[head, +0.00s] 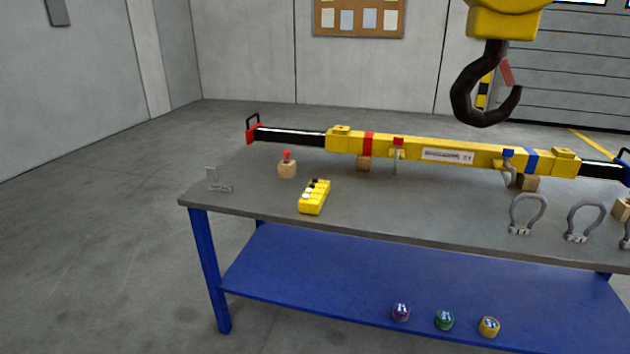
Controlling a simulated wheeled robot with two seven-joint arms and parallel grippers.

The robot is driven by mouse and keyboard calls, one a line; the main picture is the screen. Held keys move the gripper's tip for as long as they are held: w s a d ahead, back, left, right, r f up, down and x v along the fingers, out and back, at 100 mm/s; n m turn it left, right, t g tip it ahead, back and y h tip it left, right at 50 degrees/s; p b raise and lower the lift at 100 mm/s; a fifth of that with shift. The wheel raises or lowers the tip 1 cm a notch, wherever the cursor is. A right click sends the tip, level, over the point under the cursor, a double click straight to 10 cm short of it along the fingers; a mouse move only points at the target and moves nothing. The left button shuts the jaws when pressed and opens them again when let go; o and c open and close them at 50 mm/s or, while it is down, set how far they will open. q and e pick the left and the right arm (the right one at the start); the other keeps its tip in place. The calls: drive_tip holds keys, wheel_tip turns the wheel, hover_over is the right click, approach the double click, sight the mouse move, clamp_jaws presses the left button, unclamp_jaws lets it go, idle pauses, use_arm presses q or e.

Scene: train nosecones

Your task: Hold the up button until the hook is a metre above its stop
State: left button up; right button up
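A yellow pendant control (314,197) lies on the grey tabletop toward its left end. It has a row of small light and dark buttons on top; which one is the up button I cannot tell. A black hook (483,88) with a red latch hangs from a yellow hook block (503,20) at the upper right, in front of or over the spreader beam. The hook is empty. Its stop cannot be made out. Neither of my grippers is in view.
A yellow spreader beam (480,155) lies on wooden blocks along the table (400,213). Grey shackles (527,214) stand at the front right. A wooden block with a red knob (287,166) and a metal bracket (218,182) are at the left. Small coloured items (444,320) sit on the blue shelf.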

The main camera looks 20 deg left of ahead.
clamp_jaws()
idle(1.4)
